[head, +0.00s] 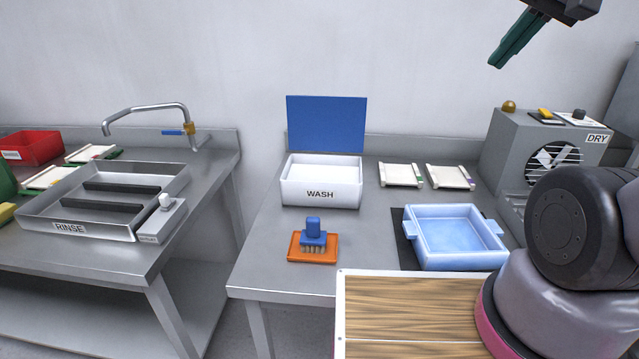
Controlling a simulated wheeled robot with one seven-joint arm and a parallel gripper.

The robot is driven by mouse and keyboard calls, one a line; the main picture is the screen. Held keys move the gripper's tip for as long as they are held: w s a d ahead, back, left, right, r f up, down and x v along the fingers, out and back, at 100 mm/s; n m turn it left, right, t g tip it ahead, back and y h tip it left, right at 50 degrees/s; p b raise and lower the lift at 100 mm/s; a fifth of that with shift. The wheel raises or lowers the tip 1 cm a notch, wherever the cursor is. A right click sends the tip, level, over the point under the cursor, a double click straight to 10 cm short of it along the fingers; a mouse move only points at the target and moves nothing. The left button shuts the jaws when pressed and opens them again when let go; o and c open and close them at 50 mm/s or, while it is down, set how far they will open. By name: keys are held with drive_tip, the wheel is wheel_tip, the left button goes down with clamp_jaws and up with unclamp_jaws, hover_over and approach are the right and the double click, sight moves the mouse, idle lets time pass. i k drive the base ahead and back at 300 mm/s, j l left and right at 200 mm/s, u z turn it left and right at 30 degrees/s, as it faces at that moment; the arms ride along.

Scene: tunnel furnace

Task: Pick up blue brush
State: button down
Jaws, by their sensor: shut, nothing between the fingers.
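The blue brush (313,233) stands upright, bristles down, on a small orange tray (299,258) near the front left of the middle table. Its blue knob points up and its tan bristles touch the tray. My gripper (496,62) is high at the top right, well above the table and far to the right of the brush. Its dark green fingers are together and hold nothing. The gripper's upper part is cut off by the picture's top edge.
Behind the brush is a white WASH box (320,190) with a raised blue lid (326,124). A light blue tray (452,237) lies to the right, and a grey DRY unit (540,150) stands behind it. A steel RINSE basin (108,200) is on the left table. A wooden board (410,315) is in front.

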sight(312, 238)
drive_tip(key=k+j+u, duration=0.1)
drive_tip(key=u, duration=0.25)
drive_tip(key=k+j+u, duration=0.15)
drive_tip(key=u, duration=0.2)
drive_tip(key=k+j+u, duration=0.15)
drive_tip(key=u, duration=0.2)
